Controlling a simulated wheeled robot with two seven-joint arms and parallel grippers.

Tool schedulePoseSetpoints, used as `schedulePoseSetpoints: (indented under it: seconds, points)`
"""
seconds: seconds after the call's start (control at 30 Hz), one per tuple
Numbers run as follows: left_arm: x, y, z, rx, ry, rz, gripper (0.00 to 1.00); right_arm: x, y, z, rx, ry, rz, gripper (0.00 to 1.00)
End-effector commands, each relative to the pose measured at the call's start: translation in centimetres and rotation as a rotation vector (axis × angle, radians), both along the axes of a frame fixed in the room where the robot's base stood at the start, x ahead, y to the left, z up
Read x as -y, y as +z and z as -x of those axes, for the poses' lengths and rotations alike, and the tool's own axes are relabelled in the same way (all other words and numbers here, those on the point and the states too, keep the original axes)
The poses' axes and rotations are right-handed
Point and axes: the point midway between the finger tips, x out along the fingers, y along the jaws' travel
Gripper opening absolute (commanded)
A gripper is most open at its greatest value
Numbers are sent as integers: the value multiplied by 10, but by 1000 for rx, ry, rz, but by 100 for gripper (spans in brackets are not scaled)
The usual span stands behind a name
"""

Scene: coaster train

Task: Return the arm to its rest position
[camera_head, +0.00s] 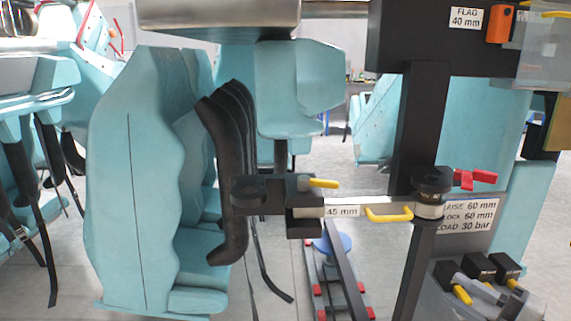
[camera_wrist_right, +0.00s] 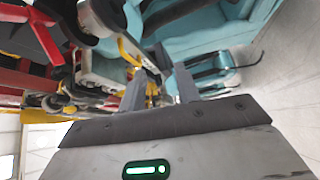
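My right gripper (camera_wrist_right: 166,72) shows in the right wrist view. Its two grey fingers stand apart with nothing clearly held between them. Its dark grey body with a lit green indicator fills the bottom of that view. In the head view I cannot single out the right gripper with certainty. My left gripper does not show in either view.
A black post (camera_head: 423,130) with a horizontal bar and yellow handle (camera_head: 388,214) stands centre right. A red lever (camera_head: 475,179) sits beside it. Teal seats (camera_head: 135,190) stand left. Red and yellow structures (camera_wrist_right: 35,55) crowd the wrist view's left; grey floor (camera_wrist_right: 285,80) is clear at right.

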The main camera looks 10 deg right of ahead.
Motion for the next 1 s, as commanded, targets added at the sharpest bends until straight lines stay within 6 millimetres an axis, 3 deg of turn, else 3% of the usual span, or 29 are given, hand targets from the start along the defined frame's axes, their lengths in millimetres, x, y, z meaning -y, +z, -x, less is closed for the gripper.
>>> schedulePoseSetpoints:
  seconds: [0.03, 0.1, 0.2, 0.33, 0.5, 0.6, 1.0]
  points:
    - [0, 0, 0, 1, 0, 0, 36, -13, -35, 11, -114, -71, -121, 33]
    - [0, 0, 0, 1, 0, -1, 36, -35, -80, 28, -284, -172, -291, 33]
    - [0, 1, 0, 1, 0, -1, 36, -78, -133, 55, -527, -309, -537, 33]
    - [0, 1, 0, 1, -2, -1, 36, -140, -175, 90, -800, -452, -818, 33]
    - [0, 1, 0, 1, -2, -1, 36, -198, -191, 118, -1029, -561, -1046, 33]
    - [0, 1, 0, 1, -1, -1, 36, -213, -193, 125, -1091, -588, -1104, 33]
    - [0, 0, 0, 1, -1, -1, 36, -216, -194, 127, -1107, -596, -1115, 33]
